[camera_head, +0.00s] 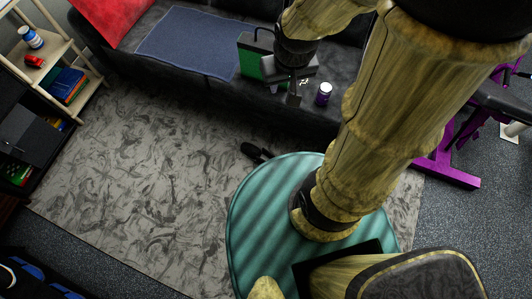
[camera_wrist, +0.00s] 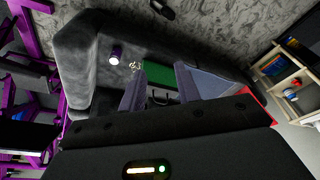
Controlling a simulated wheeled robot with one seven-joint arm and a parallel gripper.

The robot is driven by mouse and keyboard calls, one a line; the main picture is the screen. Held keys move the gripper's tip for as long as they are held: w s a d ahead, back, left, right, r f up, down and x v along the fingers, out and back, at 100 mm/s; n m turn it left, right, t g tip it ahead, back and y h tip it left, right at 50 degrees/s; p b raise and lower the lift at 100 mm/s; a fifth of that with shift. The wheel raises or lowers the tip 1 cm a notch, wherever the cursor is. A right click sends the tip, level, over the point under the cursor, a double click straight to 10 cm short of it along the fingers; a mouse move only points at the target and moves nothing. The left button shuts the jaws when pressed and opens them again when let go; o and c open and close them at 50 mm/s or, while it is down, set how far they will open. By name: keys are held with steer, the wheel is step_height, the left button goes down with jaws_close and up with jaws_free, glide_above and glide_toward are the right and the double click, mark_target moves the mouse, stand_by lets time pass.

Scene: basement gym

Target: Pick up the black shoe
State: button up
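The black shoe (camera_head: 253,152) lies on the grey patterned rug, in front of the sofa and beside the edge of the teal round pouf. A dark shape that looks like the same shoe (camera_wrist: 163,8) shows at the top edge of the wrist view, partly cut off. My gripper (camera_head: 293,98) is over the sofa seat, beyond the shoe and to its right, well apart from it. In the wrist view my gripper (camera_wrist: 160,85) has its two fingers spread with nothing held between them. A green box on the sofa shows behind the fingers.
The dark sofa (camera_head: 210,88) holds a blue blanket (camera_head: 190,42), a green box (camera_head: 250,60) and a purple-and-white bottle (camera_head: 323,94). The teal pouf (camera_head: 255,215) stands below my arm. Shelves (camera_head: 60,50) are at left, purple gym equipment (camera_head: 445,170) at right. The rug's left part is clear.

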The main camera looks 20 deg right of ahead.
steer(key=shift+d, duration=0.35)
steer(key=w+d+f+n+t+b, duration=0.15)
steer(key=w+d+f+b, duration=0.35)
steer(key=f+b, duration=0.75)
steer(key=w+d+f+n+t+b, duration=0.1)
steer(key=w+d+f+n+b, duration=0.35)
steer(key=f, duration=1.45)
steer(key=w+d+f+m+t+b, duration=0.1)
steer(key=w+d+f+t+b, duration=0.15)
steer(key=w+f+b, duration=1.05)
steer(key=s+f+n+t+y+b, duration=0.1)
steer(key=s+f+y+b, duration=0.3)
steer(key=f, duration=1)
steer(key=s+f+n+b, duration=0.1)
steer(key=s+f+b, duration=0.3)
steer(key=f, duration=1)
steer(key=s+a+f+y+b, duration=0.1)
steer(key=s+f+b, duration=0.1)
steer(key=f, duration=0.4)
steer(key=s+a+f+t+y+b, duration=0.1)
steer(key=s+f+y+b, duration=0.1)
steer(key=f+b, duration=0.3)
steer(key=s+a+f+n+y+b, duration=0.1)
steer(key=s+f+b, duration=0.3)
steer(key=f, duration=0.3)
steer(key=shift+a+f+t+y, duration=0.25)
steer(key=shift+f+t+y, duration=0.1)
steer(key=shift+t+y, duration=0.05)
steer(key=shift+w, duration=0.1)
